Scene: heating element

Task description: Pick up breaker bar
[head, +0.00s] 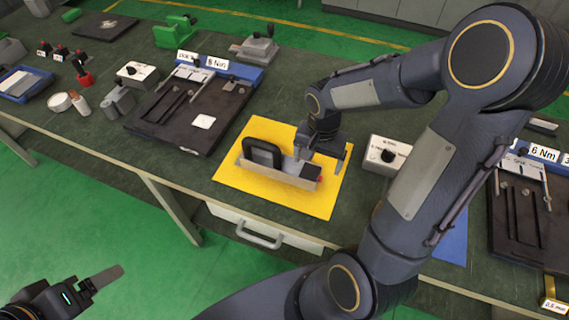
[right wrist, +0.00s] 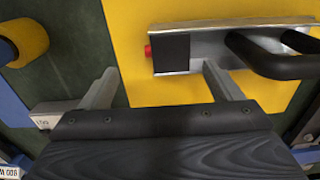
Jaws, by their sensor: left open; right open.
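A metal bar-shaped piece (head: 290,176) with a black loop handle (head: 262,152) and a red tip lies on a yellow mat (head: 235,180); I cannot tell whether it is the breaker bar. In the right wrist view the metal piece (right wrist: 215,35) shows a dark square end and the red tip. My right gripper (head: 322,155) is open above the red-tipped end; its fingers (right wrist: 160,85) show apart with nothing clearly between them. My left gripper (head: 85,290) is low at the left, away from the bench, open, partly cut off by the frame.
Black trays with slim dark rods stand left (head: 170,115) and right (head: 520,215) of the mat, with Nm labels behind. A grey box with a black knob (head: 385,155) is just right of the mat. My right arm covers much of the bench's right side. Green floor is free in front.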

